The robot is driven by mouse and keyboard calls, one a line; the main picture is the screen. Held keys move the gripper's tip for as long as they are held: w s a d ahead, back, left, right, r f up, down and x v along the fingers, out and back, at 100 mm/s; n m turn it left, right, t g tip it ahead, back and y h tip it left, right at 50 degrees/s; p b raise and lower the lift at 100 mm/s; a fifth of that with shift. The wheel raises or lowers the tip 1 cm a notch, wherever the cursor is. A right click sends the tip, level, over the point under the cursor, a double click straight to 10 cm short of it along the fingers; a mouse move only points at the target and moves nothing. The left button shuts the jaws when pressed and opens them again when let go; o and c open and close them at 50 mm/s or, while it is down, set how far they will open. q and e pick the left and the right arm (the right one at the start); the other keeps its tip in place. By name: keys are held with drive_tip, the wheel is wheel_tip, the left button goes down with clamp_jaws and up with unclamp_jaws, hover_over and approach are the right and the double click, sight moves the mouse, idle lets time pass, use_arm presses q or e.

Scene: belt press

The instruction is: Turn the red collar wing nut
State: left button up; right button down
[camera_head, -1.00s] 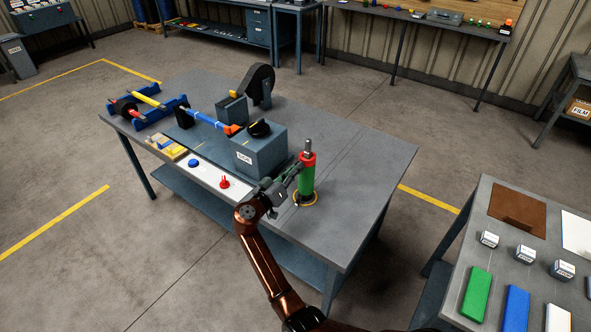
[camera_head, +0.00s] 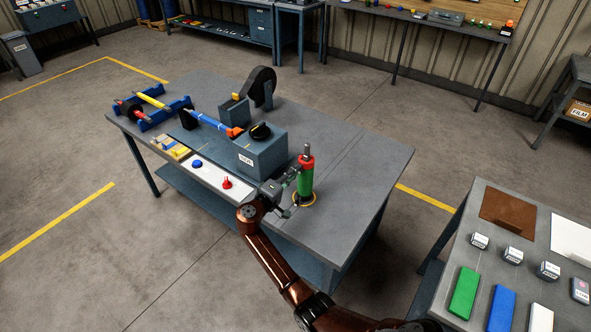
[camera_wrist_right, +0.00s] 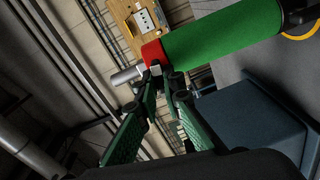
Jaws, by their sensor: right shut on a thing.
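A green upright cylinder (camera_head: 305,184) with a red collar (camera_head: 306,164) near its top stands at the right part of the bench, and a grey rod rises out of the collar. In the right wrist view the green cylinder (camera_wrist_right: 225,35) and red collar (camera_wrist_right: 155,54) cross the top of the picture. My right gripper (camera_head: 295,174) comes in from the left of the cylinder, at collar height. In the wrist view its fingertips (camera_wrist_right: 160,73) are closed at the collar on a small pale wing, mostly hidden between them. My left gripper is out of view.
A white panel (camera_head: 212,177) with a blue button and a red knob lies along the bench's front. The bench (camera_head: 360,160) is bare to the cylinder's right.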

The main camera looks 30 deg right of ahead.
drive_tip(key=shift+r+n+p, duration=0.1)
drive_tip(key=shift+n+p, duration=0.4)
drive_tip(key=shift+n, duration=0.4)
drive_tip(key=c, duration=2.1)
unclamp_jaws()
drive_tip(key=v, duration=1.2)
